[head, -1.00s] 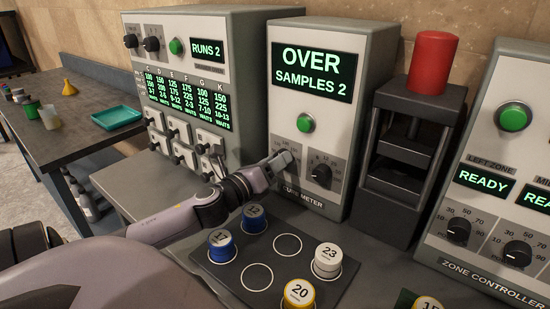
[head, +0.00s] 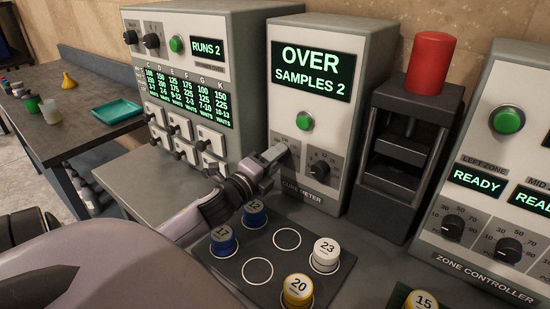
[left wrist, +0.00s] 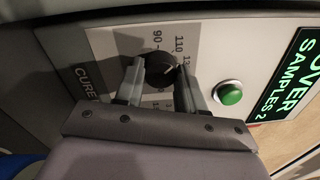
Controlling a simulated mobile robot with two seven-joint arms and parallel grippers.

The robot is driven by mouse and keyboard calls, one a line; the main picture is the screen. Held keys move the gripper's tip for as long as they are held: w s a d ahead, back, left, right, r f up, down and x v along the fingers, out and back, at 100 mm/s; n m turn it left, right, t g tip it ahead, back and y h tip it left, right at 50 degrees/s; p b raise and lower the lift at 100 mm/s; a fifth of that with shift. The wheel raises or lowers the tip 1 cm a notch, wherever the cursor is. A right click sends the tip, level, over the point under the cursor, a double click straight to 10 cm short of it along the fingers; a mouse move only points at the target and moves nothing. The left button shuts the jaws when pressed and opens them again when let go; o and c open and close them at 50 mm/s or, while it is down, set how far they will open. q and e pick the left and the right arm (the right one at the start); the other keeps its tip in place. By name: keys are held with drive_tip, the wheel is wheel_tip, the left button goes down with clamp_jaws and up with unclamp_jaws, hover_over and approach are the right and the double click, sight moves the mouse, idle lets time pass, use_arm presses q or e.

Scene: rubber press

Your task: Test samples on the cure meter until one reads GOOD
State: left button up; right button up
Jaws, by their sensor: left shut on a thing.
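The cure meter (head: 315,120) stands upright with its screen (head: 312,72) reading OVER, SAMPLES 2. Below it are a green button (head: 304,122) and a right-hand dial knob (head: 320,169). My left gripper (head: 279,153) is at the meter's left dial and hides most of it. In the left wrist view, its fingers are shut on this dark knob (left wrist: 158,72), between marks such as 90 and 110. Sample 23 (head: 325,255) is white, sample 20 (head: 298,291) is yellow, and blue samples (head: 223,242) and (head: 254,214) sit on the dark mat (head: 330,288). My right gripper is out of view.
Two white rings (head: 286,238) on the mat are empty. Yellow sample 15 (head: 423,301) is at the lower right. A press with a red top (head: 431,62) and the zone controller (head: 500,190) stand to the right; a switch panel (head: 190,95) is behind left.

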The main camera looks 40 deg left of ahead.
use_arm(q)
drive_tip(key=shift+n, duration=0.3)
drive_tip(key=o, duration=1)
drive_tip(key=shift+o, duration=0.2)
drive_tip(key=shift+s, duration=0.1)
drive_tip(key=shift+s+d+f+b, duration=0.1)
drive_tip(key=shift+s+d+b, duration=0.1)
drive_tip(key=shift+s, duration=0.95)
drive_tip(key=shift+s+d+f+b, duration=0.1)
drive_tip(key=shift+s+b, duration=0.1)
drive_tip(key=shift+s, duration=0.95)
drive_tip(key=shift+s+d+b, duration=0.1)
drive_tip(key=shift+s+b, duration=0.1)
drive_tip(key=shift+s, duration=0.95)
